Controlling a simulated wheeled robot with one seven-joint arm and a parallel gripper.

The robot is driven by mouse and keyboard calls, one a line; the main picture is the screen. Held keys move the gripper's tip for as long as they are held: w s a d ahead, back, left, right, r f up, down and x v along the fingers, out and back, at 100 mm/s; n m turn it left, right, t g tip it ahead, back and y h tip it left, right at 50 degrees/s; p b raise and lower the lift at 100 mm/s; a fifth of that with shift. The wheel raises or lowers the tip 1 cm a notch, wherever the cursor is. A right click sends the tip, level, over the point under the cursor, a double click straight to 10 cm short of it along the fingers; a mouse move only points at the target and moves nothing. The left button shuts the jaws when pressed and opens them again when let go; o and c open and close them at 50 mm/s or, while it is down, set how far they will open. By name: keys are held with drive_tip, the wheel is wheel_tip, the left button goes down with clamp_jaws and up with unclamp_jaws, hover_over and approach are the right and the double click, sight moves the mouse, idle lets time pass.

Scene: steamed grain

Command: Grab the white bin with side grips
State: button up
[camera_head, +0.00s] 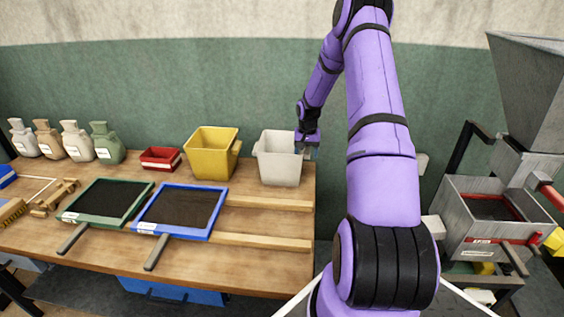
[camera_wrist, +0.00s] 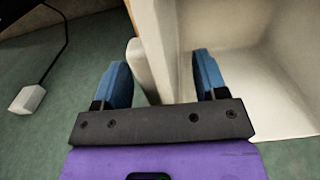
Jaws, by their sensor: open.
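The white bin (camera_head: 279,163) stands upright at the right end of the wooden table, with a grip on its side. My gripper (camera_head: 308,153) is at the bin's right side, near its rim. In the wrist view my gripper (camera_wrist: 158,82) is open, with one blue finger over the inside of the white bin (camera_wrist: 240,75) and the other outside it. The bin's wall and side grip (camera_wrist: 143,70) lie between the two fingers. I cannot tell whether either finger touches the bin.
A yellow bin (camera_head: 208,155) and a small red bin (camera_head: 160,159) stand left of the white bin on the wooden table (camera_head: 280,222). Blue-framed (camera_head: 180,208) and green-framed (camera_head: 105,200) sieves lie in front. Several sacks stand at the far left. Grey machinery (camera_head: 490,215) stands at right.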

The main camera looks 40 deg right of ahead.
clamp_jaws()
drive_tip(key=shift+r, duration=0.1)
